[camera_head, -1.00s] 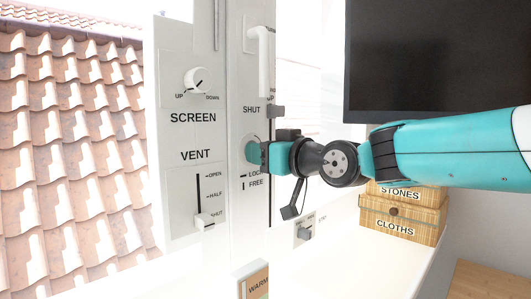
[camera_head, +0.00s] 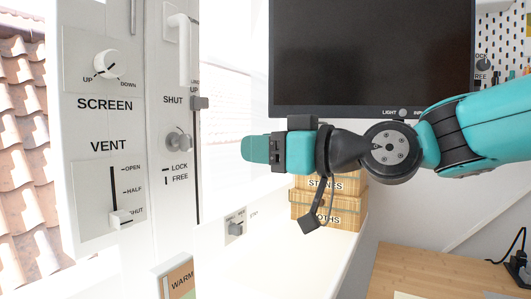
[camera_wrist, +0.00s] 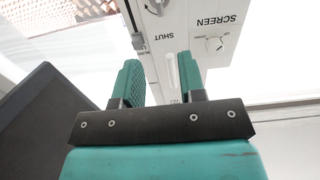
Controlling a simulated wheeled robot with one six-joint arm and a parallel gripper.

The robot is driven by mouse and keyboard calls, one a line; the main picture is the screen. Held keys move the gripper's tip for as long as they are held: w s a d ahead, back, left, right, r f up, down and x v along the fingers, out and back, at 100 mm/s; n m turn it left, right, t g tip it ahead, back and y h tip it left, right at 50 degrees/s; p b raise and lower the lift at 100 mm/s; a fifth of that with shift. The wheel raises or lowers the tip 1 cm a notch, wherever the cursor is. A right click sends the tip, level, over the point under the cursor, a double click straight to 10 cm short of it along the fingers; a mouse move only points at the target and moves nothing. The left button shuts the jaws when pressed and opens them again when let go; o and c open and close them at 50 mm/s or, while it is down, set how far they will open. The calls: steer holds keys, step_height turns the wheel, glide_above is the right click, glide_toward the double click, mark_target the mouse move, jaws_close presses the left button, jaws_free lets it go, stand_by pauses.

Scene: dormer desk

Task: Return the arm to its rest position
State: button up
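My gripper (camera_head: 250,149) is in the middle of the head view, held up in the air at the end of my arm. It points left, towards the window frame, and stands apart from the round lock knob (camera_head: 178,140). In the wrist view my gripper (camera_wrist: 158,80) shows two teal fingers with a clear gap between them. Nothing is held in the gap. The white window panel with the SCREEN dial (camera_wrist: 215,44) lies beyond the fingertips.
A dark monitor (camera_head: 370,55) hangs behind my arm. Labelled wooden boxes (camera_head: 338,203) stand below my wrist. The panel has a SCREEN dial (camera_head: 106,64), a VENT slider (camera_head: 120,218) and a white handle (camera_head: 182,45). The wooden desk (camera_head: 410,262) at lower right is largely clear.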

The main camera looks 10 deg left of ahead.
steer(key=shift+d, duration=0.2)
steer(key=s+d+f+m+g+h, duration=0.6)
steer(key=s+d+f+h, duration=0.6)
steer(key=s+d+f, duration=0.95)
step_height(320, 180, up, 14)
steer(key=p, duration=1.6)
steer(key=shift+w+a+r+m+g, duration=0.2)
steer(key=shift+w+m+g, duration=0.1)
steer(key=shift+g, duration=0.1)
